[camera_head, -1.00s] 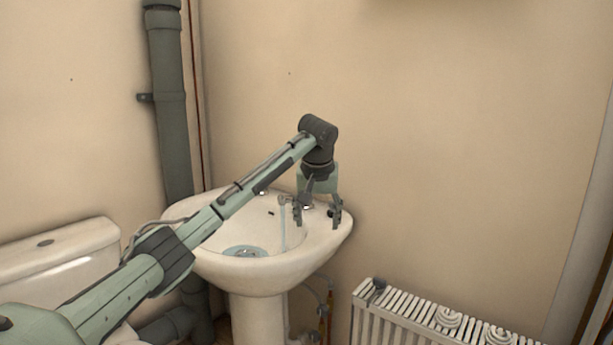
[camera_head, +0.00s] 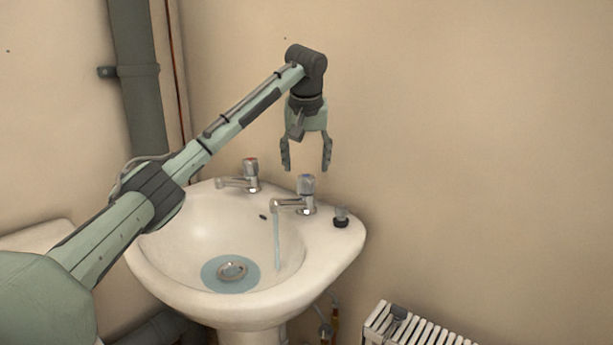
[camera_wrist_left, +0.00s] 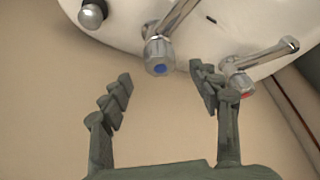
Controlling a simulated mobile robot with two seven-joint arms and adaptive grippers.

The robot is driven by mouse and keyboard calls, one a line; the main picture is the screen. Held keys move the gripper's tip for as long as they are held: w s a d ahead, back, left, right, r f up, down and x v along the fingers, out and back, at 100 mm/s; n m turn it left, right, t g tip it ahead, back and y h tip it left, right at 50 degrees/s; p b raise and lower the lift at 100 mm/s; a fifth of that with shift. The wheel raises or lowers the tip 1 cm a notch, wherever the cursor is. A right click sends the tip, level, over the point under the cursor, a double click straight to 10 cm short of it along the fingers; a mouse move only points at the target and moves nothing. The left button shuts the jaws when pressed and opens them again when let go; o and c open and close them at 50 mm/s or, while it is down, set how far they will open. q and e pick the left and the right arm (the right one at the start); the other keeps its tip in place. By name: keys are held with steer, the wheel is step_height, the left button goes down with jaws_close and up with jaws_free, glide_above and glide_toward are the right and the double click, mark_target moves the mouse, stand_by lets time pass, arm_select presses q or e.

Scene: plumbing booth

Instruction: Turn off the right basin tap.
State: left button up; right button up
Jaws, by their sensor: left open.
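The right basin tap (camera_head: 306,193) is chrome and stands on the back right of the white basin (camera_head: 330,240). A stream of water (camera_head: 277,243) runs from its spout into the bowl. My left gripper (camera_head: 306,168) is open and empty, pointing down just above this tap's head, apart from it. In the left wrist view the tap's blue-marked head (camera_wrist_left: 159,56) shows ahead of the open fingers (camera_wrist_left: 162,92), between them and beyond their tips. The left basin tap (camera_head: 250,175) has a red mark and no water shows at its spout. My right gripper is not in view.
A small dark-based plug (camera_head: 341,216) stands on the basin rim right of the tap. Water pools around the drain (camera_head: 232,271). A white radiator (camera_head: 420,328) is at lower right, a grey pipe (camera_head: 135,80) at left. The wall is close behind the taps.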

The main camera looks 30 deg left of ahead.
mark_target(306, 176)
arm_select(q)
steer(key=shift+x, duration=2.8)
steer(key=c, duration=1.2)
